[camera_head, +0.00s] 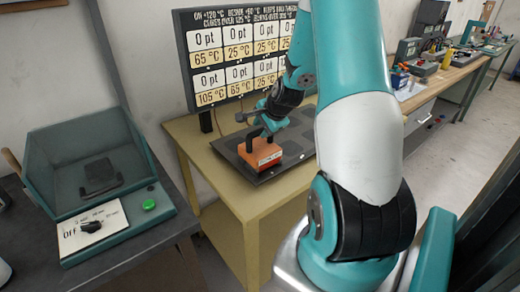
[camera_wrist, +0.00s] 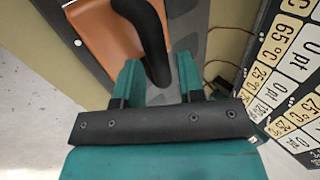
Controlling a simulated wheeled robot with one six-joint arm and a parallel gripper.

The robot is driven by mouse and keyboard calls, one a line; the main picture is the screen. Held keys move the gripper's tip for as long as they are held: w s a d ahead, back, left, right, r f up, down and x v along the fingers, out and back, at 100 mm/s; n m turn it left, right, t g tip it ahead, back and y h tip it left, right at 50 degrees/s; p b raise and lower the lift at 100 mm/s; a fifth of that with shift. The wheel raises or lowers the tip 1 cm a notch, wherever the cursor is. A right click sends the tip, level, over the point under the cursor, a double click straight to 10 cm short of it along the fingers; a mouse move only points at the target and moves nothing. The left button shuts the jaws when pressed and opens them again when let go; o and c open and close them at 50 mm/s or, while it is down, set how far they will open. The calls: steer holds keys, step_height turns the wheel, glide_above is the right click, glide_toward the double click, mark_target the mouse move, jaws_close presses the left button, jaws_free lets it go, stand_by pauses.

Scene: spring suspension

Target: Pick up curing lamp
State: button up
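The likely curing lamp is an orange block (camera_head: 262,153) with a black handle, resting on the dark mat on the yellow table. In the wrist view its orange body (camera_wrist: 108,38) is at the upper left, and its black handle (camera_wrist: 152,42) runs down toward my fingers. My gripper (camera_head: 265,125) is low at the handle, and in the wrist view its teal fingers (camera_wrist: 158,82) stand apart on either side of the handle's end. Narrow gaps show between handle and fingers, so it looks open. My arm hides part of the table.
A display board (camera_head: 235,60) with point and temperature tiles stands right behind the table. A teal box with a clear cover (camera_head: 90,170) and a green button stands on the dark bench at left. A cluttered workbench (camera_head: 430,85) is at the far right.

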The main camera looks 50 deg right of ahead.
mark_target(258, 145)
steer(key=shift+p+x, duration=0.85)
steer(key=shift+x, duration=1.6)
steer(key=shift+s, duration=0.1)
jaws_close()
